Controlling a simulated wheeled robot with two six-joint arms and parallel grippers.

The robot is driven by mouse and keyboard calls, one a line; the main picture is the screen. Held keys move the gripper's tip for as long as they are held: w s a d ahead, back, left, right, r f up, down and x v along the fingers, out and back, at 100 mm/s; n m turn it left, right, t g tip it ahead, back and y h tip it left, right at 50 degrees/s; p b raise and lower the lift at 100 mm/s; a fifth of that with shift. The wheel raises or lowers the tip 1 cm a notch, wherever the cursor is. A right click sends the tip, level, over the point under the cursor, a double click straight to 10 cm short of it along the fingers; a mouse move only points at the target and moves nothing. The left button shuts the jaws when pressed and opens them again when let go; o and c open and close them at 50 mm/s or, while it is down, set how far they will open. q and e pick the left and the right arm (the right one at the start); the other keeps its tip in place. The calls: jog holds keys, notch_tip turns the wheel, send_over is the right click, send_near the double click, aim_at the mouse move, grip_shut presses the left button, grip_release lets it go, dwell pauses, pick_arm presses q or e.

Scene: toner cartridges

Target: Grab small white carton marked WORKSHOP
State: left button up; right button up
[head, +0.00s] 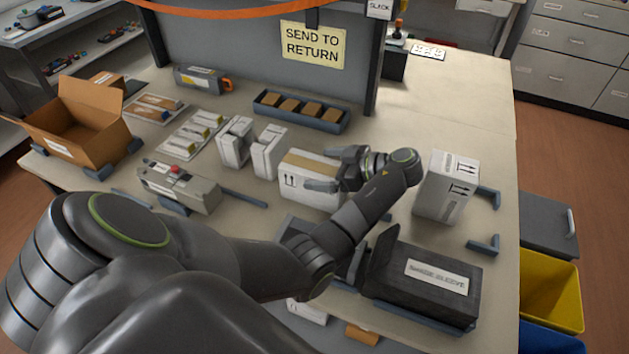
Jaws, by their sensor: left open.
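I cannot read the word WORKSHOP on any carton. A white carton with a brown tape strip (296,165) stands mid-table, its right part behind my left gripper (331,169). That gripper is open, its fingers pointing left over or in front of this carton; I cannot tell whether they touch it. Two slim white cartons, one (235,142) and another (269,152), stand upright to the left. A larger pale carton with arrow marks (447,185) stands right of my wrist. Part of another white box (307,311) shows below my forearm, mostly hidden. My right gripper is out of view.
A black sleeve box (425,283) lies at the front right. An open brown box (85,125), a grey device with a red button (178,187) and a blue tray of brown blocks (301,111) also occupy the table (470,95).

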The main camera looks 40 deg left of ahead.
pick_arm(q)
jog(key=shift+s+a, duration=0.1)
jog(key=shift+a, duration=0.15)
jog(key=c, duration=1.7)
jog(key=shift+r, duration=0.1)
